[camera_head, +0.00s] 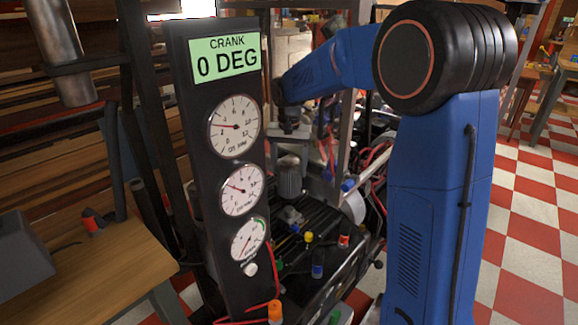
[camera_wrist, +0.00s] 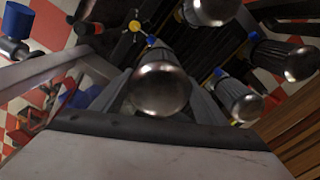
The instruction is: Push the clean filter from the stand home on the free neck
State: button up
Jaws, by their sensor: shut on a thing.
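My gripper (camera_head: 289,150) hangs over the dark machine deck and is shut on a grey ribbed filter (camera_head: 289,182), held upright below it. In the wrist view the filter (camera_wrist: 160,88) shows its shiny rounded end towards the camera, between the two grey fingers of my gripper (camera_wrist: 158,98). Its far end is hidden behind its own body, so I cannot tell whether it touches anything. I cannot make out the free neck in either view.
Other dark cylinders with shiny ends stand close by in the wrist view, one (camera_wrist: 238,98) just right of the held filter. A tall gauge panel (camera_head: 225,160) reading 0 DEG stands left of my gripper. Coloured caps (camera_head: 318,270) and red cables crowd the deck.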

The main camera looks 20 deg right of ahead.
aim_at(289, 189)
jog(key=shift+f, duration=4.7)
jog(key=o, duration=1.1)
